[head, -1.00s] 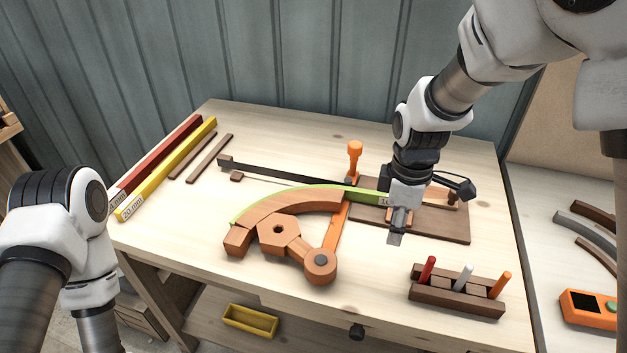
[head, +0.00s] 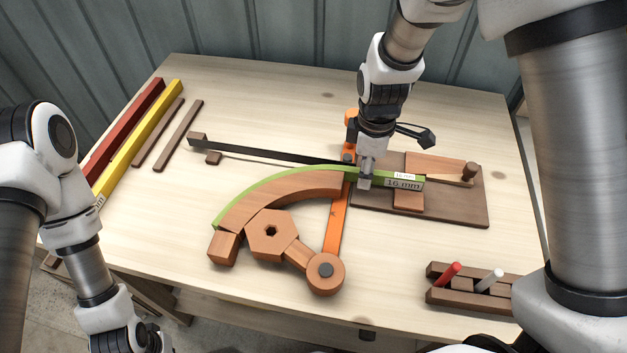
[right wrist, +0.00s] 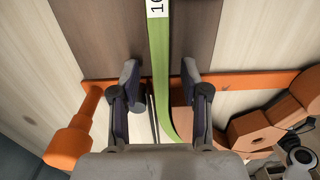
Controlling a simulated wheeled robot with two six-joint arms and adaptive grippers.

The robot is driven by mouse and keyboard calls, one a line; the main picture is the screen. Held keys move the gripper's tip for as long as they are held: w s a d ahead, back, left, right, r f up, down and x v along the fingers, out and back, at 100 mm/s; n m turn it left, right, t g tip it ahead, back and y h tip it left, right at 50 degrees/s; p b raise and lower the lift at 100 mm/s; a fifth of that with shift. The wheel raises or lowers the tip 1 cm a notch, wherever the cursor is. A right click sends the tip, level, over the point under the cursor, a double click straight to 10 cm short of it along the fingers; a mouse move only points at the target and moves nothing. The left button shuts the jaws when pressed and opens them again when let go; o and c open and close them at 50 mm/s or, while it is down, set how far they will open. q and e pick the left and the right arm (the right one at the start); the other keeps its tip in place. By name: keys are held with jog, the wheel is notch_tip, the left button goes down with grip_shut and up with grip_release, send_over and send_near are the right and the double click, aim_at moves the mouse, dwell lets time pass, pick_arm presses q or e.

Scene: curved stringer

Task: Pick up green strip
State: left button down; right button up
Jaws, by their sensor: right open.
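The green strip (head: 300,176) curves along the top of a wooden arc block (head: 285,198) and runs straight at its right end, where a "16 mm" label shows. In the right wrist view the green strip (right wrist: 160,70) passes between the two fingers of my right gripper (right wrist: 157,80), with a gap on each side. My right gripper (head: 366,180) is open at the strip's straight part, just right of the arc block. My left arm is at the left edge of the head view; I cannot make out its gripper's fingers.
An orange clamp bar (head: 336,225) lies across near the strip, with an orange knob (right wrist: 68,145) beside my right gripper. A brown board (head: 460,208) lies under the strip's right end. Red (head: 125,122) and yellow (head: 135,142) bars lie left. A pen rack (head: 440,295) stands front right.

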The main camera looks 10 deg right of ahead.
jog(key=shift+w+f, duration=0.1)
jog(key=shift+f, duration=0.25)
jog(key=shift+s+r, duration=0.15)
jog(key=shift+s, duration=0.05)
grip_shut()
notch_tip(320, 180, up, 10)
